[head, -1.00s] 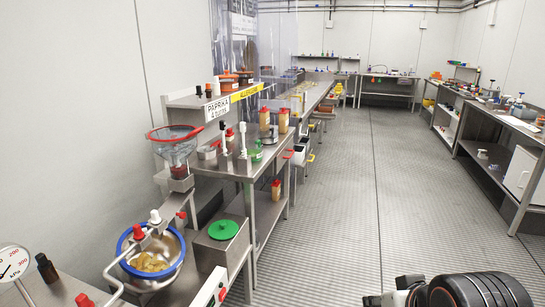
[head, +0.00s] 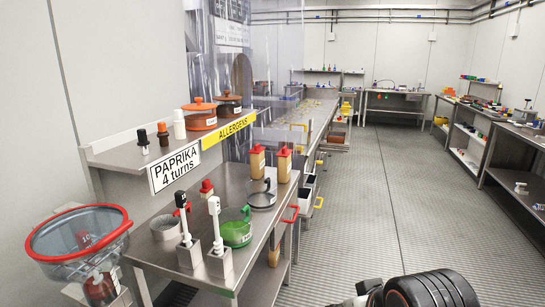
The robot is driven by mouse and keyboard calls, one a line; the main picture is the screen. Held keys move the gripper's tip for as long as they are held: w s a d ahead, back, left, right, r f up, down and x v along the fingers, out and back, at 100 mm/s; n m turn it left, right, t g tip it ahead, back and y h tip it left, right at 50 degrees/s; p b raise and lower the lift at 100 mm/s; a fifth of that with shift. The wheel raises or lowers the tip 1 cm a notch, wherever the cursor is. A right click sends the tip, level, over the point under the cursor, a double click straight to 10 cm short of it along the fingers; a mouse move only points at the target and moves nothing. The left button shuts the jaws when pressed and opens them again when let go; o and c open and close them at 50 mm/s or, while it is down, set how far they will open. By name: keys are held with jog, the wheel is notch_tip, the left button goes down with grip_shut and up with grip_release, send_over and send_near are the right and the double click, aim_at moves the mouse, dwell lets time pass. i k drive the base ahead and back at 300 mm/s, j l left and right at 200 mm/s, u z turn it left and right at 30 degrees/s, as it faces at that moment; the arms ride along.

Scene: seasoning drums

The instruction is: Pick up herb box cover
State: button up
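I cannot tell for certain which thing is the herb box cover; no label naming it is readable. A green round container with a handle (head: 236,230) stands on the near steel bench, and a grey round container with a dark rim (head: 262,194) stands behind it. Orange-lidded pot (head: 201,112) and a darker lidded pot (head: 228,104) sit on the shelf above. A black ribbed part of my own body shows at the lower right edge. My gripper's fingers are not in view.
A red-rimmed clear bowl (head: 82,240) stands at the lower left. Red-capped jars (head: 284,165) stand farther back. A "PAPRIKA 4 turns" sign (head: 175,168) hangs from the shelf. The floor (head: 370,215) to the right is clear.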

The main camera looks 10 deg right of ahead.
aim_at(257, 149)
jog(key=i+l, duration=0.1)
jog(key=i, duration=0.25)
jog(key=i+l, duration=0.1)
jog(key=i, duration=0.25)
jog(key=i+l+z, duration=0.25)
jog(key=i, duration=1.65)
jog(key=j, duration=0.15)
